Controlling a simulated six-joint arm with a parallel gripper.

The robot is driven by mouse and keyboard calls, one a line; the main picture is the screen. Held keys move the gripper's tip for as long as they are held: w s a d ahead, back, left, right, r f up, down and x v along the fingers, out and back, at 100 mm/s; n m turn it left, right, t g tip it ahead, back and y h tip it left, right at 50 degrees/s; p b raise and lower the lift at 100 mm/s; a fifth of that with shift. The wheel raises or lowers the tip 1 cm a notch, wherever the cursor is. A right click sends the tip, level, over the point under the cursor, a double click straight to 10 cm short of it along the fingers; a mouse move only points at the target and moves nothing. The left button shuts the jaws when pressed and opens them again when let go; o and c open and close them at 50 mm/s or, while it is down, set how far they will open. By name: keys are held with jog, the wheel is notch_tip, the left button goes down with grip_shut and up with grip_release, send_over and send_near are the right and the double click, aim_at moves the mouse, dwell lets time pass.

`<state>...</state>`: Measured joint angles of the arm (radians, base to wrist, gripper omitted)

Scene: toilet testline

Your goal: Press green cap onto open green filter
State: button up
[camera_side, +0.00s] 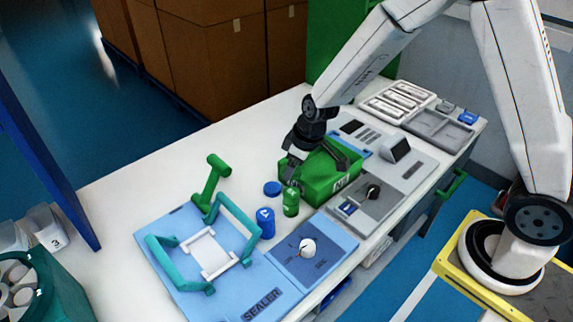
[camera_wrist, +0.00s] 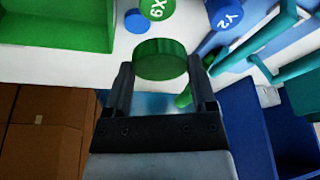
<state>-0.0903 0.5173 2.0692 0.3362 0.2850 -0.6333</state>
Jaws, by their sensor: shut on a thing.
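My gripper (camera_wrist: 160,72) is shut on a round green cap (camera_wrist: 160,58), held between its two fingertips. In the side view my gripper (camera_side: 290,166) is just above and behind the green filter (camera_side: 291,205), beside the green box. The green filter stands upright on the white table. The cap appears apart from the filter.
A blue filter (camera_side: 265,224) and a blue cap (camera_side: 272,188) are close to the green filter. The green box (camera_side: 325,178) is just behind. The blue sealer (camera_side: 165,225) with teal handles is in front left. The white table is clear at back left.

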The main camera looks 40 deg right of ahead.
aim_at(289, 192)
jog(key=shift+f, duration=3.1)
jog(key=shift+f, duration=0.15)
dwell(0.4)
jog(key=o, duration=1.1)
jog(key=shift+r, duration=3.5)
grip_shut()
